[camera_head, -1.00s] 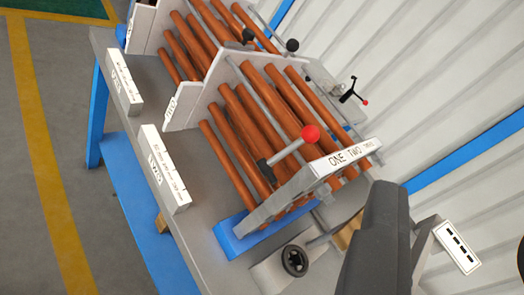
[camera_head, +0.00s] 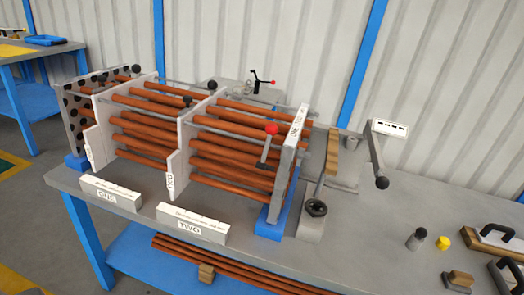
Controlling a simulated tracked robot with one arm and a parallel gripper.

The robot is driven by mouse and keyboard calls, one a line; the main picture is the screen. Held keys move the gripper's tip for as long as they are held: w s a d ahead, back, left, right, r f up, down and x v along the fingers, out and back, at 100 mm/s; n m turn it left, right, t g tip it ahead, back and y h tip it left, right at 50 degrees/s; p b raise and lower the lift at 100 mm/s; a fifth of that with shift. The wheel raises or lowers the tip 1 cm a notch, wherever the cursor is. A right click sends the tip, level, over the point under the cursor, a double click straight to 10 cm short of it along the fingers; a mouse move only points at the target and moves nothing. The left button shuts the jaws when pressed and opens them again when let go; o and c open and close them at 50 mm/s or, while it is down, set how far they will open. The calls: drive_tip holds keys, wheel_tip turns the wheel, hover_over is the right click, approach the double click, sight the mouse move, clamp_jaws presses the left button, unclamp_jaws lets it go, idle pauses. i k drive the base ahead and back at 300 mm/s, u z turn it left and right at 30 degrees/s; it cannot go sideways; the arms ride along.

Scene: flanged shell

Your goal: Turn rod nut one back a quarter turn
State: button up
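A bundle of copper-brown tubes (camera_head: 235,145) lies through upright pale plates on the bench. At its right end stands an end plate (camera_head: 293,135) with lettering, seen at a steep angle and too small to read. A red ball (camera_head: 271,129) on a short grey crank sits in front of it. Grey rods run among the tubes; black knobs (camera_head: 212,85) and (camera_head: 187,101) show near the middle plate. I cannot tell which piece is rod nut one; no nut marked one is readable. My gripper is not in view.
A lever with a black ball (camera_head: 382,183) stands right of the bundle. Small parts and black-handled tools (camera_head: 492,238) lie at far right.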

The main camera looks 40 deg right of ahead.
sight(300, 153)
drive_tip(key=k, duration=0.9)
drive_tip(key=z, duration=1.15)
drive_tip(key=i, duration=1.65)
drive_tip(key=u, duration=0.05)
